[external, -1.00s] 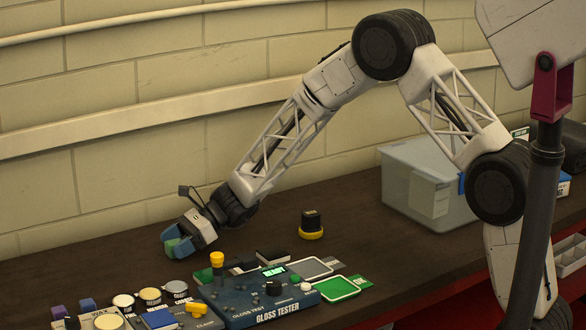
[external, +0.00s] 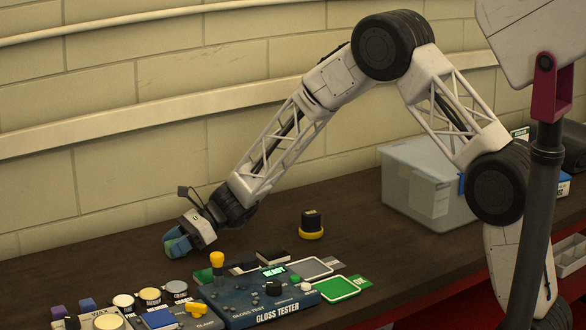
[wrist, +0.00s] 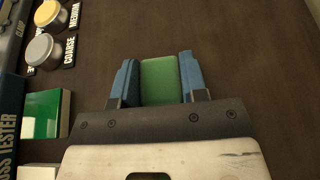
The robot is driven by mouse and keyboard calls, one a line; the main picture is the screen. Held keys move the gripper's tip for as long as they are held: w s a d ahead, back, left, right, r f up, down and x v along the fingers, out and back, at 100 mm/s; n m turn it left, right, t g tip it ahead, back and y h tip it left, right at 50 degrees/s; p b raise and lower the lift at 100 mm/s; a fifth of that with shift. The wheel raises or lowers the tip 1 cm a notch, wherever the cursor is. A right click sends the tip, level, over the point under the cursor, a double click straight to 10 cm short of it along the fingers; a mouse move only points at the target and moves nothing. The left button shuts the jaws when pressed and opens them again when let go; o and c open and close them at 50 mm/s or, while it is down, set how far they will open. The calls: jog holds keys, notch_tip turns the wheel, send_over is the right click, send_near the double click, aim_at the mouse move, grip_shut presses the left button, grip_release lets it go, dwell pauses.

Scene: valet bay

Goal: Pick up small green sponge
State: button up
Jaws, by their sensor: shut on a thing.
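The small green sponge (wrist: 160,80) sits between the two blue fingers of my gripper (wrist: 159,78) in the wrist view, with a finger against each side. In the external view the sponge (external: 178,246) shows as a green patch at the end of my gripper (external: 176,243), low at the left part of the dark table. My gripper is shut on the sponge. I cannot tell whether the sponge touches the table.
A blue gloss tester (external: 262,300) with a yellow-topped knob stands in front. Several round tins (external: 150,296) and a blue-topped block (external: 159,319) lie left of it. A black-and-yellow object (external: 311,225) and a clear bin (external: 420,180) stand to the right.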

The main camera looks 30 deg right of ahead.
notch_tip(320, 180, up, 28)
dwell(1.0)
